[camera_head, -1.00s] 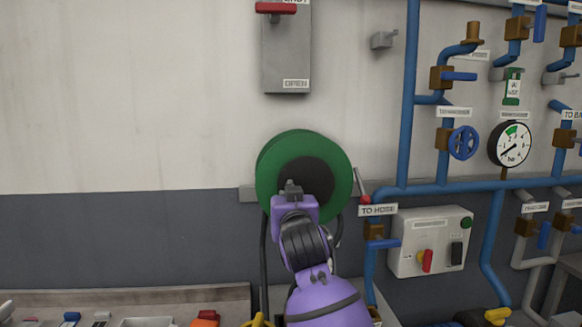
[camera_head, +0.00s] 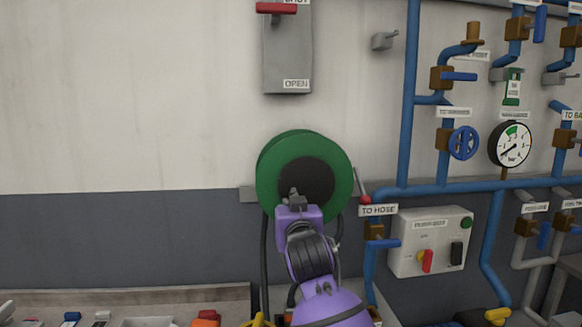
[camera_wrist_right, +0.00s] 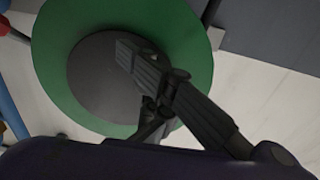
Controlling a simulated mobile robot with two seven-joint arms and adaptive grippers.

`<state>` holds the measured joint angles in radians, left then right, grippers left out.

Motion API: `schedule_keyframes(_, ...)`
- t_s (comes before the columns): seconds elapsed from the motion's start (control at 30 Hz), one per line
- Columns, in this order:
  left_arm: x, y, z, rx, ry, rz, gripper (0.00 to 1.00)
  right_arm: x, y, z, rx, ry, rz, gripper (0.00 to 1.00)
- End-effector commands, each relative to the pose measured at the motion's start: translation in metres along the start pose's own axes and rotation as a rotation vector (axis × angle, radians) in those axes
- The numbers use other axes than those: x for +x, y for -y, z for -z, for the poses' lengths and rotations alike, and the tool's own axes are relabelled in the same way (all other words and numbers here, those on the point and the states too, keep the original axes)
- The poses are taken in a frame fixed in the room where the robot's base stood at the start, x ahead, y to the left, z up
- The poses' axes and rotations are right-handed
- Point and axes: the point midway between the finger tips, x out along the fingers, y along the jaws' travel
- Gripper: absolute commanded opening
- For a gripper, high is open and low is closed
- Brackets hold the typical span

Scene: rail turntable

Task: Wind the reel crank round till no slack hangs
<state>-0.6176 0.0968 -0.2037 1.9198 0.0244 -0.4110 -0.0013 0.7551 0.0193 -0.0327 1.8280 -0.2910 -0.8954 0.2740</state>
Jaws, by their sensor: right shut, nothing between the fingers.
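The green hose reel (camera_head: 272,165) with its dark round hub (camera_head: 308,170) is on the wall in the head view. It fills much of the right wrist view (camera_wrist_right: 52,40). A red-gripped lever (camera_head: 362,186), which looks like the crank, sticks out at the reel's lower right. Dark hose (camera_head: 264,245) hangs below the reel; my arm hides part of that area. My right gripper (camera_head: 294,194) is shut and empty in front of the lower hub, its fingers (camera_wrist_right: 128,52) overlapping the hub in the wrist view. Whether it touches the hub is unclear. My left gripper is out of view.
Blue pipes (camera_head: 408,100) with valves and a pressure gauge (camera_head: 510,145) are right of the reel. A grey control box (camera_head: 405,262) is at lower right. A grey box with a red lever (camera_head: 276,8) is above. A bench (camera_head: 120,300) with items is at lower left.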

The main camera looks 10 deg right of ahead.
Motion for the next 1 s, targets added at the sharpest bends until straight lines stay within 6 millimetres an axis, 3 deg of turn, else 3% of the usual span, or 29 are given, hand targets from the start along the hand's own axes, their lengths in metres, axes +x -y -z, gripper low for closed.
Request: schedule_keyframes(1.0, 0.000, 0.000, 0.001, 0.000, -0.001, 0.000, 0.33, 0.000, -0.017, -0.017, 0.000, 0.001, -0.002, 0.00)
